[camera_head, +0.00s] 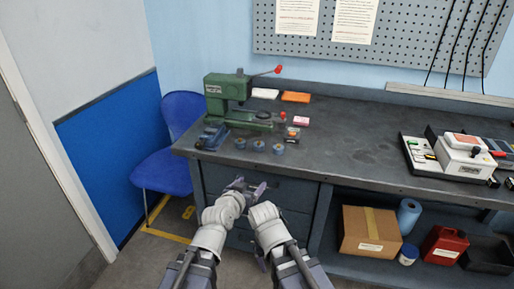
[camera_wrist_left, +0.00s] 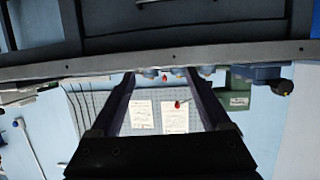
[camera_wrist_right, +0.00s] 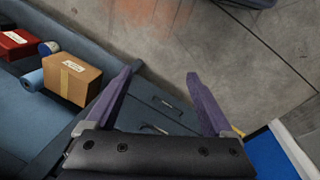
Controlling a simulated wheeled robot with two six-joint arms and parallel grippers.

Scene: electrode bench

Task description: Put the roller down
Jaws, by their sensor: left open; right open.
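I cannot single out a roller with certainty in any view. My left gripper (camera_head: 244,186) is open, in front of the drawers and below the bench edge. In the left wrist view its fingers (camera_wrist_left: 161,76) are spread with nothing between them. My right gripper (camera_wrist_right: 160,76) is open and empty in the right wrist view; its fingers are mostly hidden by my arm in the head view. Several small blue-grey round pieces (camera_head: 258,145) sit near the bench's front edge, by a green press (camera_head: 228,88) with a red-knobbed lever.
The dark bench top (camera_head: 345,140) is clear in the middle. A white device (camera_head: 464,157) and a tray stand at its right. A blue vise (camera_head: 212,136) is at the left corner. A cardboard box (camera_head: 370,232) and a red can (camera_head: 444,246) are on the lower shelf.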

